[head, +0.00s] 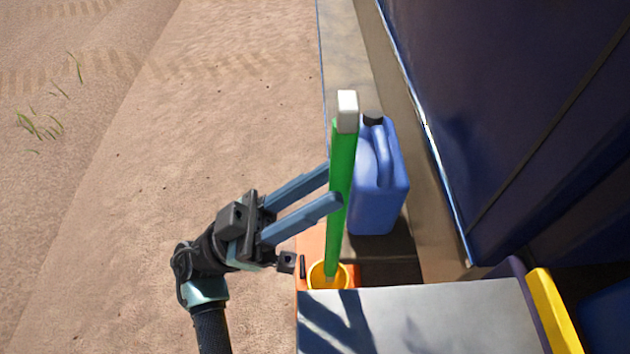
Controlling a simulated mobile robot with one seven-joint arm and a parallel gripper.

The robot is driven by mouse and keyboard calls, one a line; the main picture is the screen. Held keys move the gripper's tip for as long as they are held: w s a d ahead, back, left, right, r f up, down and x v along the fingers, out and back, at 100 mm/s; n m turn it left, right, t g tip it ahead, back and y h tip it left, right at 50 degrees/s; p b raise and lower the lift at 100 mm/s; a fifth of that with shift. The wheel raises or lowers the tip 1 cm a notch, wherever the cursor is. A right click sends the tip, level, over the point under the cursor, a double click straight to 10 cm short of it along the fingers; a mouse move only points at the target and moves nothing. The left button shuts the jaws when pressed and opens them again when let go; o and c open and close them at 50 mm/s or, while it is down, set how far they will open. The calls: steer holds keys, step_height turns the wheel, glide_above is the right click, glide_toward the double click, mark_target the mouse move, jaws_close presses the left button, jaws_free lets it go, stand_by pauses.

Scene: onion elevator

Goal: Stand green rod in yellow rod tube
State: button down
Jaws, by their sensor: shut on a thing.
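The green rod (341,190) with a white block end on top is upright, leaning slightly. My gripper (336,186) is shut on the green rod around its middle, coming from the left. The yellow rod tube (316,274) shows as a round yellow rim near the bottom centre. The rod's lower end appears at or inside the rim of the tube; how deep it sits cannot be told. The tube's lower part is hidden behind a grey surface.
A blue jerrycan (378,190) with a black cap stands close right of the rod. A grey flat panel (430,320) lies in front of the tube. A dark blue wall (510,110) rises at the right. Open sandy ground (180,110) lies to the left.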

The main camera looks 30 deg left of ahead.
step_height(320, 180, down, 10)
steer(key=b, duration=1)
steer(key=shift+f+b, duration=0.25)
steer(key=shift+b, duration=0.1)
steer(key=c, duration=0.6)
jaws_free()
steer(key=shift+o, duration=0.2)
steer(key=shift+f, duration=0.1)
steer(key=shift+a, duration=0.1)
steer(key=b+v, duration=0.1)
steer(key=v, duration=1.1)
steer(key=shift+s+a+f+b, duration=0.15)
steer(key=shift+s+f+b, duration=0.05)
steer(key=shift+f+b, duration=0.1)
